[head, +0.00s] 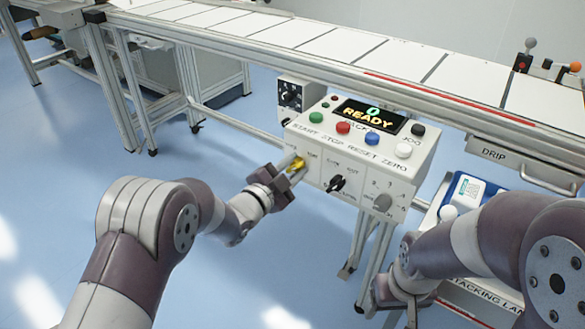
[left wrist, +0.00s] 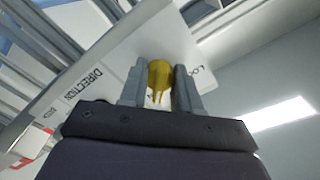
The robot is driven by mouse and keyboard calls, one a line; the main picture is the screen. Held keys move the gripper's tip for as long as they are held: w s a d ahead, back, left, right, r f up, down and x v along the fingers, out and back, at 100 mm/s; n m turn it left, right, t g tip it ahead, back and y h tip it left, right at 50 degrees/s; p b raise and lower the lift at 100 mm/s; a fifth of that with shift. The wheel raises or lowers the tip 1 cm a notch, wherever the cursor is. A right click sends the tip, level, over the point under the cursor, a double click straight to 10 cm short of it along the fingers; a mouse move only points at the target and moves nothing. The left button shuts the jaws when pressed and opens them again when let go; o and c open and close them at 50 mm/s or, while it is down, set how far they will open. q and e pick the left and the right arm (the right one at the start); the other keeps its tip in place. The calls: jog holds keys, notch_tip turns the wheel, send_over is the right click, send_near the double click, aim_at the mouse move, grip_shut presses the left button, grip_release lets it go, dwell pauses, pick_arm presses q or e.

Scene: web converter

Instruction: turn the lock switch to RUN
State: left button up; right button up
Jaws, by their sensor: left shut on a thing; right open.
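The yellow lock switch (head: 297,164) sits at the left of the lower front of the white control box (head: 335,165). My left gripper (head: 293,168) is shut on it, with a finger on either side. In the left wrist view the yellow knob (left wrist: 160,76) stands between the two grey fingers of my left gripper (left wrist: 160,90). A label starting "LO" shows beside it; the rest is hidden by a finger. The switch's setting cannot be read.
The box has a black selector (head: 336,184), a grey knob (head: 383,202), a row of coloured buttons and a display (head: 368,115) reading "0 READY". A smaller box with a dial (head: 291,95) stands behind left. A conveyor (head: 400,64) runs behind. The floor at front left is clear.

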pick_arm(q)
jog(key=o, duration=1)
jog(key=shift+o, duration=0.2)
jog(key=shift+s, duration=0.1)
jog(key=p+v, duration=0.2)
jog(key=v, duration=1)
jog(key=shift+s+a+p, duration=0.15)
jog(key=shift+s+p, duration=0.1)
jog(key=shift+p, duration=0.15)
